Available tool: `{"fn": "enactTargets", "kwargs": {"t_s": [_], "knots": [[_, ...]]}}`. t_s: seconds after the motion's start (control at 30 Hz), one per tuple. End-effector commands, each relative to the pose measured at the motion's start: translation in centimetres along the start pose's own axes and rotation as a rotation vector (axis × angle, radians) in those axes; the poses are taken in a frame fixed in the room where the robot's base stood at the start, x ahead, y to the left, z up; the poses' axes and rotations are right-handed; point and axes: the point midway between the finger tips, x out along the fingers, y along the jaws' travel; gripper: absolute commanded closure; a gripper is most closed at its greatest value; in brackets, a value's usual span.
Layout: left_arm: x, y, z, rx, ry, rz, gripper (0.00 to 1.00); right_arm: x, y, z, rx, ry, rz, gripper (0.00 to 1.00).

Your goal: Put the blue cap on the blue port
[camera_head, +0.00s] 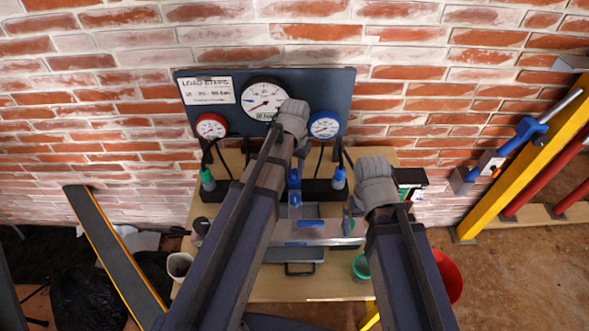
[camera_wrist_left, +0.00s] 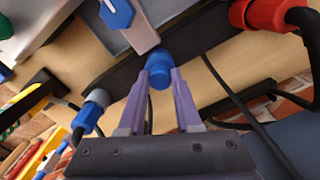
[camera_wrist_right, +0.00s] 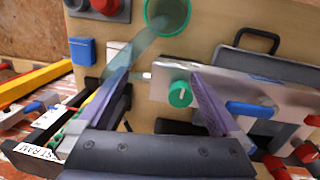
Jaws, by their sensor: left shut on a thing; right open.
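My left gripper (camera_wrist_left: 160,82) is shut on a small blue cap (camera_wrist_left: 158,68) in the left wrist view. A dark bar and a grey block with a blue handle (camera_wrist_left: 117,13) lie just beyond the cap. I cannot tell whether the cap touches them. A blue hose fitting with a pale collar (camera_wrist_left: 88,115) is at the left; it also shows in the head view (camera_head: 339,178). I cannot single out the bare blue port. My right gripper (camera_wrist_right: 162,78) is open and empty, its fingers apart with a green knob (camera_wrist_right: 180,94) beyond them.
A dark panel with three gauges (camera_head: 265,97) stands at the brick wall. The wooden bench (camera_head: 320,288) holds a green cup (camera_head: 361,267), a white cup (camera_head: 179,265) and a metal plate. A red bucket (camera_head: 448,277) stands at the right. A yellow beam (camera_head: 525,165) leans further right.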

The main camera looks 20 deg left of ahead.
Motion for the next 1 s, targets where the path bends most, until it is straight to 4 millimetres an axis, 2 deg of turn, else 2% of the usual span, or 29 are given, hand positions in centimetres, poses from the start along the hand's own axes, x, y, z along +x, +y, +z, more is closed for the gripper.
{"fn": "enactTargets", "kwargs": {"t_s": [0.67, 0.7, 1.0], "knots": [[0.20, 0.00, 0.00, 0.000, 0.000, 0.000, 1.00, 0.20, -0.02, -0.01, 0.000, 0.000, 0.000, 0.00], [0.20, 0.00, 0.00, 0.000, 0.000, 0.000, 0.65, 0.20, -0.02, -0.01, 0.000, 0.000, 0.000, 0.00], [0.20, 0.00, 0.00, 0.000, 0.000, 0.000, 0.32, 0.20, -0.02, -0.01, 0.000, 0.000, 0.000, 0.00]]}}
